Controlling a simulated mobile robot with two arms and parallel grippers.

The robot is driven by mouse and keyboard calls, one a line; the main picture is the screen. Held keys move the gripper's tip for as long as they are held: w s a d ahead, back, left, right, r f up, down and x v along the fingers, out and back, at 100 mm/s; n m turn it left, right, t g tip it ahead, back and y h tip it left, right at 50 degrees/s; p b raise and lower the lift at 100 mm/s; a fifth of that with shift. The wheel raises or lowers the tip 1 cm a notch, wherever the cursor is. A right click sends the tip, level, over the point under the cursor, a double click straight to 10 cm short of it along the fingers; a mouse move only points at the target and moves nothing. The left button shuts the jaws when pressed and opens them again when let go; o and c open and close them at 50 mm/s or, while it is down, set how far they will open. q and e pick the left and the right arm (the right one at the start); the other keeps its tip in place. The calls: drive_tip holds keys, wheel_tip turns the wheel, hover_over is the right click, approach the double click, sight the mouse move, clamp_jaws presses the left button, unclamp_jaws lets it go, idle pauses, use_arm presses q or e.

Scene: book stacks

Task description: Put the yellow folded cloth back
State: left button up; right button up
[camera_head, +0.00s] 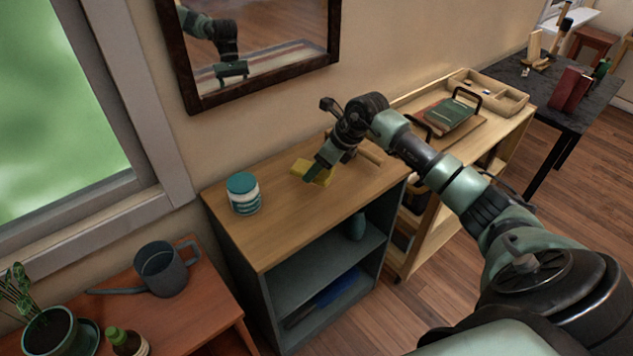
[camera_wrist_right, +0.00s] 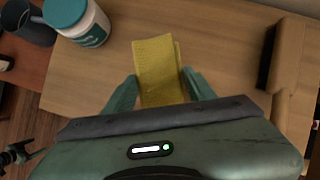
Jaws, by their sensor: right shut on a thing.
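The yellow folded cloth (camera_head: 325,178) is at the wooden top of the grey cabinet, right of the teal-and-white tub. My right gripper (camera_head: 313,172) reaches down over it and is shut on it. In the right wrist view the cloth (camera_wrist_right: 157,62) sticks out between the two green fingers of the gripper (camera_wrist_right: 160,92), its near part hidden by my gripper body. I cannot tell whether the cloth touches the top. My left gripper is not in view.
A teal-and-white tub (camera_head: 243,193) stands left of the cloth. A wooden object (camera_head: 368,153) lies right of my gripper. The cabinet (camera_head: 262,250) has open shelves. A watering can (camera_head: 166,268) stands on a lower red-brown table. The cabinet top's front is clear.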

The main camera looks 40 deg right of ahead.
sight(311, 191)
wheel_tip(311, 191, down, 6)
drive_tip(key=shift+f+p, duration=0.25)
drive_tip(key=shift+p, duration=0.15)
drive_tip(key=shift+f, duration=0.2)
drive_tip(key=o, duration=1.2)
drive_tip(key=shift+r, duration=0.15)
